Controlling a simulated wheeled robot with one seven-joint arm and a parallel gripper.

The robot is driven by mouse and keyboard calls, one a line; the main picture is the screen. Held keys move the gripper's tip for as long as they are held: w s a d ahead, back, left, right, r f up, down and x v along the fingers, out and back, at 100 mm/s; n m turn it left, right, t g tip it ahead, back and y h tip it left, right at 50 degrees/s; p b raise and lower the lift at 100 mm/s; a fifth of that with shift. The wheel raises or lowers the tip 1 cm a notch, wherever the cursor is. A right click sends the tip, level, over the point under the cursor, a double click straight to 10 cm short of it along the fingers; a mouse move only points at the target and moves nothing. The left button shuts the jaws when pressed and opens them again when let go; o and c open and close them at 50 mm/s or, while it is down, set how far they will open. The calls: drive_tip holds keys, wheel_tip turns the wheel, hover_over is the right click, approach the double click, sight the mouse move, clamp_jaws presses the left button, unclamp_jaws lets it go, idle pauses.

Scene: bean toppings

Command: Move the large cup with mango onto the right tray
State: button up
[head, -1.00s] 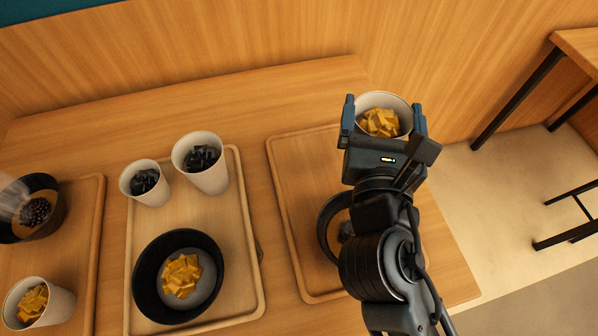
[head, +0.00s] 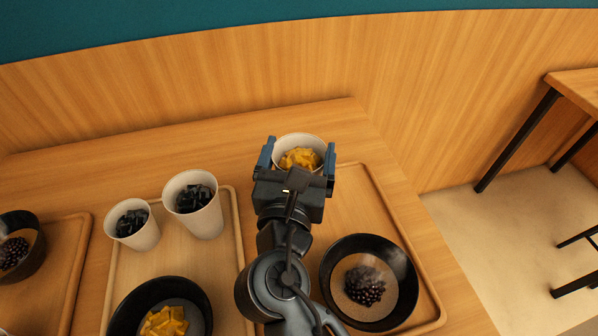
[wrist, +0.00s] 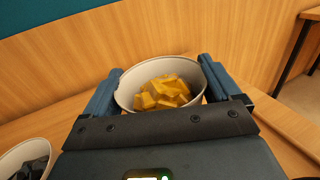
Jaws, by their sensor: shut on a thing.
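My gripper (head: 298,172) is shut on a white cup with mango (head: 301,150), one finger on each side of it. The cup is upright, with yellow mango cubes inside; it also shows between the fingers in the wrist view (wrist: 160,88). Its lower part is hidden behind my gripper. In the head view the cup is at the far left corner of the right tray (head: 432,300). I cannot tell whether it touches the tray or is above it. A black bowl with dark berries (head: 368,285) stands on the right tray, to the right of my arm.
The middle tray (head: 118,290) holds two white cups with black cubes, a larger (head: 205,212) and a smaller (head: 138,232), and a black bowl with mango (head: 160,310). The left tray (head: 60,290) has a dark bowl (head: 25,245). A wooden wall panel rises behind the table.

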sight(302, 156)
drive_tip(key=shift+f+b, duration=0.55)
drive_tip(key=shift+f, duration=1.4)
drive_tip(key=shift+f, duration=0.2)
drive_tip(key=o, duration=1.4)
drive_tip(key=shift+r, duration=0.2)
drive_tip(key=s, duration=0.4)
drive_tip(key=s+a, duration=0.1)
drive_tip(key=s, duration=0.7)
drive_tip(key=shift+a, duration=0.25)
